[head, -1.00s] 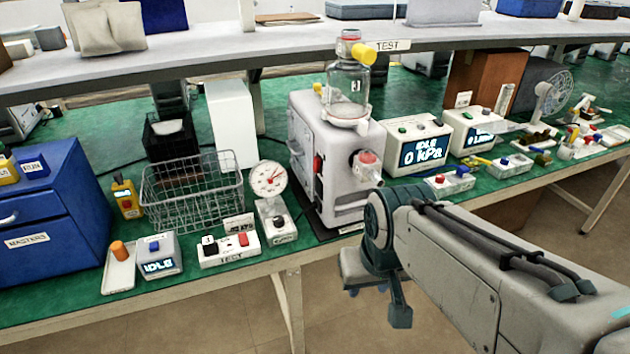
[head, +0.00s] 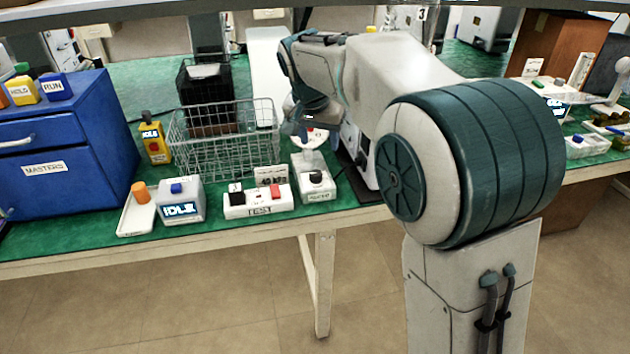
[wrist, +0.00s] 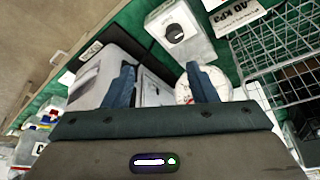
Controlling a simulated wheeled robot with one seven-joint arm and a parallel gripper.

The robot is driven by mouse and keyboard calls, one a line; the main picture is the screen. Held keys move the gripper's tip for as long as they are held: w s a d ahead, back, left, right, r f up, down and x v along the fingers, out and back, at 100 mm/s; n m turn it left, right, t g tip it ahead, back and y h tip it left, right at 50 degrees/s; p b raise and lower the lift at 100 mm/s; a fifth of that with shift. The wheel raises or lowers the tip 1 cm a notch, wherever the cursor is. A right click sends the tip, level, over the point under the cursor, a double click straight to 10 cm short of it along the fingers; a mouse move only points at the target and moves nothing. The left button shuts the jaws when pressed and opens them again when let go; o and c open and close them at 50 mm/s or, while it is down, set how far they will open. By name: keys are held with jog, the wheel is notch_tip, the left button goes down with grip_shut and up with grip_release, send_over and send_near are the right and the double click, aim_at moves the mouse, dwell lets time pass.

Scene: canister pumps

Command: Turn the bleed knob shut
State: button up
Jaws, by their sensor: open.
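A black round knob (head: 316,178), which may be the bleed knob, sits on a small light grey box (head: 318,194) at the bench's front edge; the box's label is too small to read. It shows at the top of the wrist view (wrist: 175,33). The white dial gauge (head: 318,141) stands behind that box, partly hidden by my gripper (head: 302,122). In the wrist view my gripper (wrist: 161,80) is open and empty, fingers apart above the pump housing (wrist: 112,72). The right finger overlaps the gauge dial (wrist: 188,90). My gripper is apart from the knob.
A wire basket (head: 225,150) stands left of the gauge. A switch strip (head: 257,201), an IDLE box (head: 180,200) and a tray with an orange knob (head: 138,212) line the front edge. A blue drawer cabinet (head: 65,140) is at left. My arm hides most of the pump.

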aim_at(316, 173)
jog(key=x, duration=0.5)
jog(key=w+a+b+x, duration=0.1)
jog(key=x, duration=0.4)
jog(key=a+b+x, duration=0.1)
jog(key=x, duration=0.4)
jog(key=shift+w+a+r, duration=0.1)
jog(key=shift+w+a, duration=0.15)
jog(key=c, duration=1)
